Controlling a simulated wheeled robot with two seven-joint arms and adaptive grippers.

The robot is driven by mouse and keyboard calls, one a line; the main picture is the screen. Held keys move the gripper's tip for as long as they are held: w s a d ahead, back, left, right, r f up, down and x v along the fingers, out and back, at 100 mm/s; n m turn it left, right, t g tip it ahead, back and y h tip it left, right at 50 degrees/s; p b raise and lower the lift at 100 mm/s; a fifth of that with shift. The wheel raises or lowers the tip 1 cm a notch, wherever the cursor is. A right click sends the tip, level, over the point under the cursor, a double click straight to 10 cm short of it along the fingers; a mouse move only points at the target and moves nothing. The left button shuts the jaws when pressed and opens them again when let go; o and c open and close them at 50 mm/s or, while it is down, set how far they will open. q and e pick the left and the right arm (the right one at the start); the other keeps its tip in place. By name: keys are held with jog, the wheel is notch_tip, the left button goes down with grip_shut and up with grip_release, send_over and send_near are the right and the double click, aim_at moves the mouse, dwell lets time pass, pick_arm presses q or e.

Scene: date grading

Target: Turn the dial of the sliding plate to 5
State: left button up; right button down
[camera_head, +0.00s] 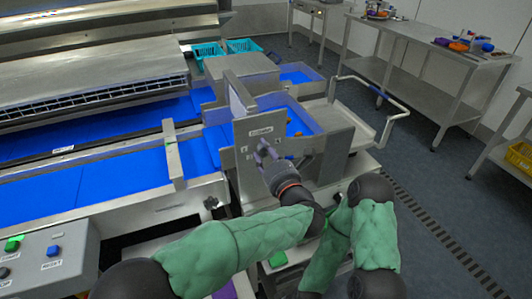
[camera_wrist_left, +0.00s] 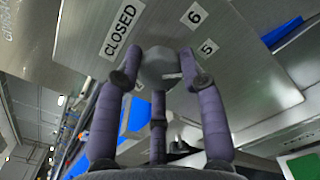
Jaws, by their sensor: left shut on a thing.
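The sliding plate (camera_head: 245,130) is an upright grey metal panel at the centre of the head view, and it fills the upper part of the left wrist view (camera_wrist_left: 255,75). Its dial (camera_wrist_left: 160,66) is a round grey knob with a short pale mark. Labels reading CLOSED (camera_wrist_left: 121,32), 6 (camera_wrist_left: 194,13) and 5 (camera_wrist_left: 207,48) are on the plate around it. I cannot tell for sure which label the mark points to. My left gripper (camera_head: 262,150) is at the plate, its purple fingers (camera_wrist_left: 160,85) closed around the dial. My right gripper is not visible.
Blue conveyor belts (camera_head: 120,177) run left of the plate. A blue-lined chute (camera_head: 310,122) and a metal tray with a rail handle (camera_head: 385,120) lie behind and right. A control box (camera_head: 45,262) is at lower left. Open floor (camera_head: 450,190) lies to the right.

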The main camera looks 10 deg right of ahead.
pick_arm(q)
jog(key=o, duration=1.1)
jog(key=shift+d, duration=0.1)
jog(key=shift+o, duration=0.2)
jog(key=s+d, duration=0.1)
jog(key=s, duration=0.6)
jog(key=shift+s+d, duration=0.2)
